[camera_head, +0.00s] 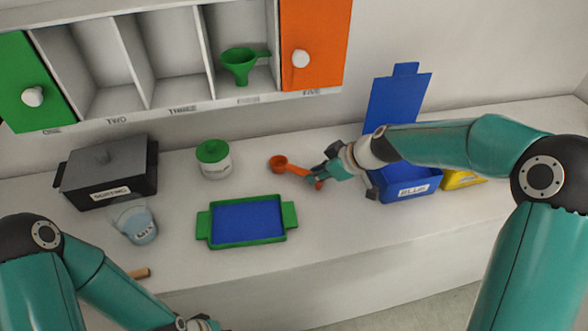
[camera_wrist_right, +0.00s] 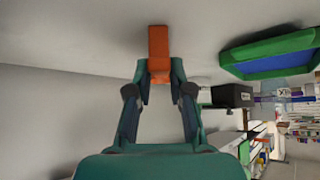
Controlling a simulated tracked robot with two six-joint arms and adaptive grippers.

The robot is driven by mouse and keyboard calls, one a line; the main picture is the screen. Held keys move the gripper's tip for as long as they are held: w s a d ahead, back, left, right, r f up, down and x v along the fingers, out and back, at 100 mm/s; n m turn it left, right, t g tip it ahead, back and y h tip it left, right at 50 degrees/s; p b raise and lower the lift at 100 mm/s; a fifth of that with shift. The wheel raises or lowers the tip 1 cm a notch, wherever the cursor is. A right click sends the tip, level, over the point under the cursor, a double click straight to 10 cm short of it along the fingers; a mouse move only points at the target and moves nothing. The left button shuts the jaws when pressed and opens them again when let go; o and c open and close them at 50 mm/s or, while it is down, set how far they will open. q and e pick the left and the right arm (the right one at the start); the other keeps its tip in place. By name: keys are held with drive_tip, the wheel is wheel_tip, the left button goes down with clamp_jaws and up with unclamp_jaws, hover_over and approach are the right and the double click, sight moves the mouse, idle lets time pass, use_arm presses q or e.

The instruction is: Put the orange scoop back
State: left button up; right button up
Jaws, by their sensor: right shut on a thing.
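The orange scoop (camera_head: 281,163) is near the middle of the counter in the head view, its round bowl toward the left and its handle toward the right. My right gripper (camera_head: 318,178) is shut on the handle. In the right wrist view the fingers (camera_wrist_right: 158,80) close on the orange handle (camera_wrist_right: 158,45), and the bowl is hidden there. I cannot tell whether the scoop touches the counter. My left arm comes in at the lower left; its gripper's fingertips are out of the frame at the bottom edge.
A blue box (camera_head: 410,190) with raised lid is right. Above are open cubbies, one holding a green funnel (camera_head: 240,66), and an orange door (camera_head: 318,35).

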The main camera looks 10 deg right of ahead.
clamp_jaws()
drive_tip(key=shift+r, duration=0.7)
drive_tip(key=shift+p, duration=0.3)
drive_tip(key=shift+r+p, duration=1.35)
drive_tip(key=shift+r, duration=1.15)
drive_tip(key=shift+s, duration=0.1)
